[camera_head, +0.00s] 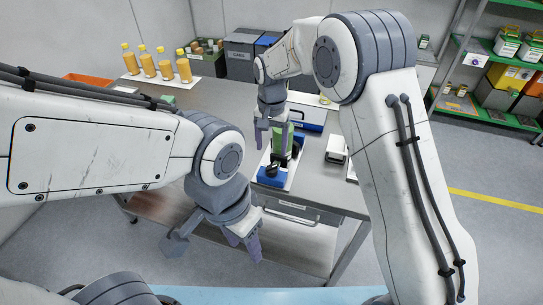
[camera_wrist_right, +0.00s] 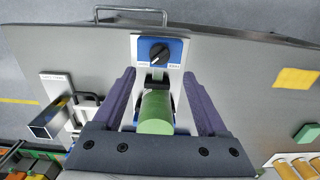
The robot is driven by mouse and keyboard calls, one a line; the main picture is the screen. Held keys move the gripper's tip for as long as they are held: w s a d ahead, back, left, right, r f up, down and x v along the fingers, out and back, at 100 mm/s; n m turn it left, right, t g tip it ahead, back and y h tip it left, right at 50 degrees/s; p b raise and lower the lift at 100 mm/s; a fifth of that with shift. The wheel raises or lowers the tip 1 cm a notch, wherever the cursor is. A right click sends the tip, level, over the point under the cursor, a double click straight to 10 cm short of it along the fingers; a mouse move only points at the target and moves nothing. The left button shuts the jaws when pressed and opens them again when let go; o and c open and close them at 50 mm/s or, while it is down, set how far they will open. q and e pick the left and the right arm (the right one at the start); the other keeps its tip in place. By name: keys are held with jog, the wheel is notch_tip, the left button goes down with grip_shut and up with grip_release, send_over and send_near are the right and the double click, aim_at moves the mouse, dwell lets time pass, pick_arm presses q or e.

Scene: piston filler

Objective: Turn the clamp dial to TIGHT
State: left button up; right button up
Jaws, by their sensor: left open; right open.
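The clamp dial (camera_wrist_right: 159,53) is a black round knob with a pale mark on a blue plate (camera_wrist_right: 178,47), with small labels I cannot read. It also shows in the head view (camera_head: 272,170). A green cylinder (camera_wrist_right: 155,112) lies behind the dial in the wrist view, by a dark clamp part. My right gripper (camera_wrist_right: 158,78) is open, its fingers on either side of the cylinder and apart from the dial. It shows in the head view (camera_head: 270,140) above the station. My left gripper (camera_head: 212,248) is open and empty, low in front of the table.
The grey table (camera_head: 215,100) holds several yellow bottles (camera_head: 167,68) and an orange tray (camera_head: 88,79) at the back left. A white-and-grey device (camera_head: 336,149) stands right of the station. Green shelves (camera_head: 490,110) stand at right.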

jog(key=shift+r, duration=0.8)
jog(key=s+d+r+n, duration=0.1)
jog(key=s+r+n, duration=0.1)
jog(key=s, duration=0.8)
jog(key=s+d+r+n, duration=0.1)
jog(key=s+n, duration=0.4)
jog(key=s, duration=0.6)
jog(key=s+d+r+n+y, duration=0.1)
jog(key=s+n, duration=0.3)
jog(key=s, duration=0.7)
jog(key=shift+s+d+r, duration=0.15)
jog(key=shift+d+r, duration=0.7)
jog(key=shift+d, duration=0.05)
